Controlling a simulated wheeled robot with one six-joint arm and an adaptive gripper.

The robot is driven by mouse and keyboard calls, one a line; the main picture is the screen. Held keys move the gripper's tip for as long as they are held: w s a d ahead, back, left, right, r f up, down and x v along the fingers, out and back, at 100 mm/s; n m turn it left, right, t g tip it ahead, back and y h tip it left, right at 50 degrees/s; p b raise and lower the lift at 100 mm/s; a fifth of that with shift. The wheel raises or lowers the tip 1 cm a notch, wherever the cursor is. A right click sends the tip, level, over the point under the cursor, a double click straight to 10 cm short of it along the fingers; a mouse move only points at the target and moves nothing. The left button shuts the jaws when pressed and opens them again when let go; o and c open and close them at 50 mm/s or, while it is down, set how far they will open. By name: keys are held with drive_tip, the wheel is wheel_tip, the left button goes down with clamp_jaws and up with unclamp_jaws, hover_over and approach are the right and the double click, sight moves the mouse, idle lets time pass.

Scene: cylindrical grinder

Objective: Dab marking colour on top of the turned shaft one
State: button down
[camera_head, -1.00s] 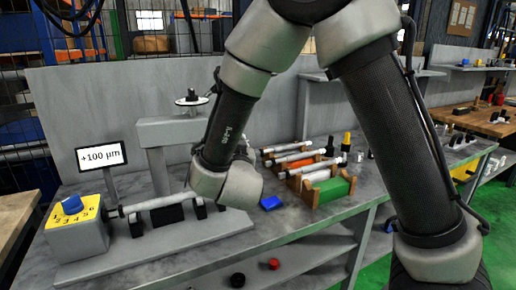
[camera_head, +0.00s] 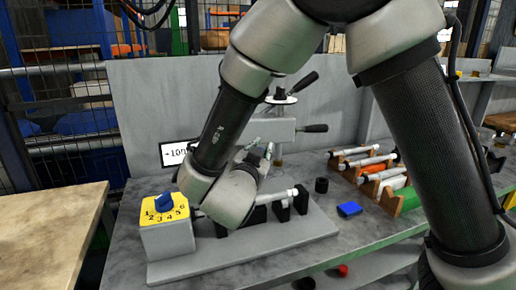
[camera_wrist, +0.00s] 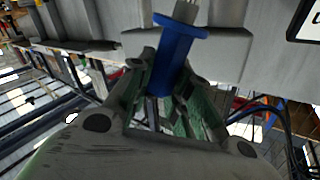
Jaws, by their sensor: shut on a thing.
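In the head view a pale shaft (camera_head: 280,196) lies across black supports on the grinder bed, partly hidden behind my wrist. My gripper (camera_head: 265,152) is above and behind this shaft, fingers pointing up and away. In the wrist view my gripper (camera_wrist: 166,95) is shut on a blue tool (camera_wrist: 180,42) with a wide collar and a pale grey tip; the tool is not clear in the head view. Several more shafts (camera_head: 368,160) lie on a rack with wooden ends (camera_head: 392,203) at the right. I cannot tell which is shaft one.
A yellow numbered dial box (camera_head: 166,222) with a blue knob stands at the left of the grinder. A display (camera_head: 174,154) is partly covered by my arm. The grinder column and its handles (camera_head: 314,128) rise behind. A blue block (camera_head: 349,208) and black cylinder (camera_head: 321,185) stand on the bench.

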drive_tip(key=shift+f, duration=2.65)
drive_tip(key=shift+f, duration=0.65)
drive_tip(key=shift+r, duration=3.55)
drive_tip(key=shift+d, duration=0.1)
